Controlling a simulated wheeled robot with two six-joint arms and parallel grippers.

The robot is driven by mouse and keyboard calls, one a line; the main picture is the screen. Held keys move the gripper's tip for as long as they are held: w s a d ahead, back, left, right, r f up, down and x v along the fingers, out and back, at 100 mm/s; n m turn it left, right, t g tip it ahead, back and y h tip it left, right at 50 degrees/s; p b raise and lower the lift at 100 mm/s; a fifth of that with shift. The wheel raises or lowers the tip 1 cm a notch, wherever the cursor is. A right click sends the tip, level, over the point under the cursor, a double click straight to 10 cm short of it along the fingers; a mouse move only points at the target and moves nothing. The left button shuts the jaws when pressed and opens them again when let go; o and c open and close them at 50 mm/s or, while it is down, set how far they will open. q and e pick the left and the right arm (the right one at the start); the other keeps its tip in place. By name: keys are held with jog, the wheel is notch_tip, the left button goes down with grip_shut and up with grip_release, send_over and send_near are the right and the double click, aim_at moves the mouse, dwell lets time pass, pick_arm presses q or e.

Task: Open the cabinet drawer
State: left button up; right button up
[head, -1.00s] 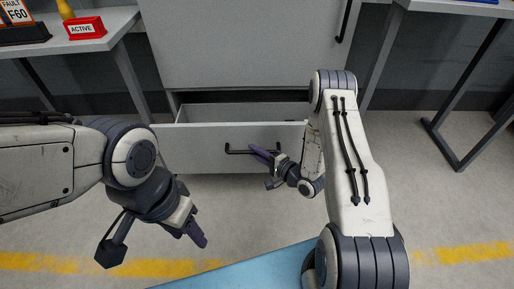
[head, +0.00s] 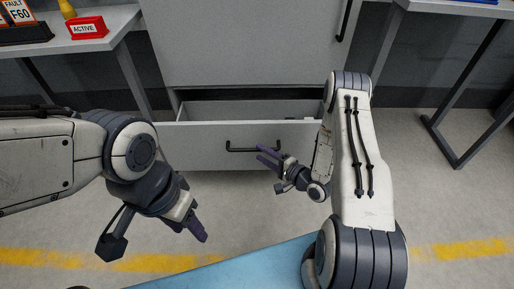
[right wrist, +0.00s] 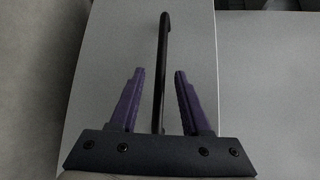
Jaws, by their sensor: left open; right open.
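The grey cabinet (head: 240,45) stands at the back in the head view. Its bottom drawer (head: 195,150) is pulled out, and its open inside shows behind the front panel. The drawer has a black bar handle (head: 240,149), which also shows in the right wrist view (right wrist: 164,50). My right gripper (head: 266,155) is open near the right end of the handle. In the right wrist view its purple fingers (right wrist: 159,82) stand apart, one on each side of the handle's line; contact is not visible. My left gripper (head: 200,236) hangs over the floor, away from the drawer.
A side table (head: 85,42) at the left bears a red ACTIVE sign (head: 87,27). Another table with a dark leg frame (head: 440,140) stands at the right. A blue surface (head: 240,270) lies at the bottom. The floor before the drawer is clear.

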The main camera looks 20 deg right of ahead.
jog(key=p+v, duration=0.2)
jog(key=v, duration=0.4)
jog(key=shift+s, duration=0.35)
jog(key=shift+d+r, duration=0.1)
